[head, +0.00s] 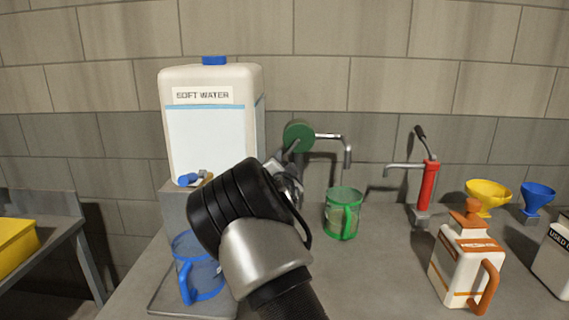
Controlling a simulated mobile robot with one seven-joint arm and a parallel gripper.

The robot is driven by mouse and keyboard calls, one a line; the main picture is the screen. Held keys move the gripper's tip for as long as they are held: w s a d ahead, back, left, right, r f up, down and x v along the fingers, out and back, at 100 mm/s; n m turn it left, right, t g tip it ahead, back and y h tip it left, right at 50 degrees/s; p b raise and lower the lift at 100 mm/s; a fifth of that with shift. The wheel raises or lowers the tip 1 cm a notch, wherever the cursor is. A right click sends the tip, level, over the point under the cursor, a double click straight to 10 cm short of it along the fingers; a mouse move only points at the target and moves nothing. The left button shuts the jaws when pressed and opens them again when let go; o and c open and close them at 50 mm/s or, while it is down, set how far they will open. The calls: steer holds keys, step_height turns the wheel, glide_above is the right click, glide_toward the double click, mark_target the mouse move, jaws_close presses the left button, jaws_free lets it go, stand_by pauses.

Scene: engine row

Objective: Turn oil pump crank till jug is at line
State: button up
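A pump with a round green body (298,137) and a bent metal spout (345,150) stands at the back of the bench. A clear jug with a green rim and handle (343,214) stands upright below the spout. Its fill level and any line on it are too small to tell. My gripper (286,168) is at the lower left of the green pump body, mostly hidden behind my own black and silver wrist. The crank is hidden there too, and I cannot tell whether the fingers are around it or apart from it.
A soft water tank (212,135) stands left, with a blue-handled jug (196,270) below its tap. To the right are a red hand pump (428,183), a white can with orange handle (466,262), a yellow funnel (488,196) and a blue funnel (536,197). The bench's front middle is clear.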

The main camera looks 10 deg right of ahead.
jaws_close()
steer(key=shift+d+f, duration=0.1)
steer(key=shift+d, duration=0.1)
stand_by(0.3)
